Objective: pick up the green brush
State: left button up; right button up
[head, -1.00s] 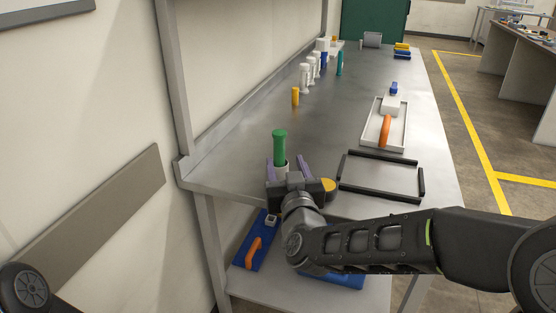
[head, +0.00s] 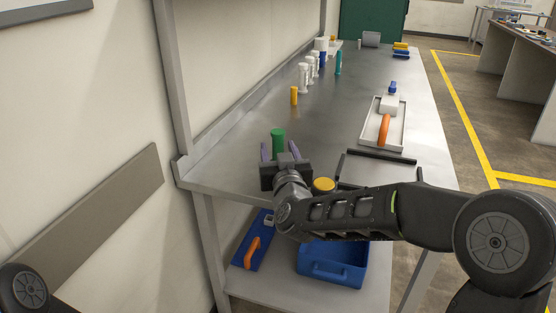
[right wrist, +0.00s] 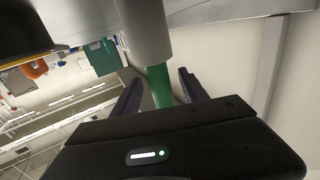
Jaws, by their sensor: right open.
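The green brush (head: 278,138) stands upright near the table's front left; its lower part is hidden by my right gripper in the head view. In the right wrist view the green handle (right wrist: 160,88) runs between the fingers, with a grey cylinder (right wrist: 145,30) at its far end. My right gripper (head: 279,152) is open, one finger on each side of the handle. The right wrist view also shows this gripper (right wrist: 160,82), with gaps beside the handle. My left gripper is not in view.
A yellow round-topped object (head: 323,185) is close right of the gripper. A black frame (head: 382,156) and a white tray (head: 369,133) with an orange-handled item lie to the right. A yellow cylinder (head: 294,96) stands farther back. A blue bin (head: 335,264) sits on the lower shelf.

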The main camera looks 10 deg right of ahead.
jog(key=shift+w, duration=0.2)
dwell(0.5)
grip_shut()
dwell(0.3)
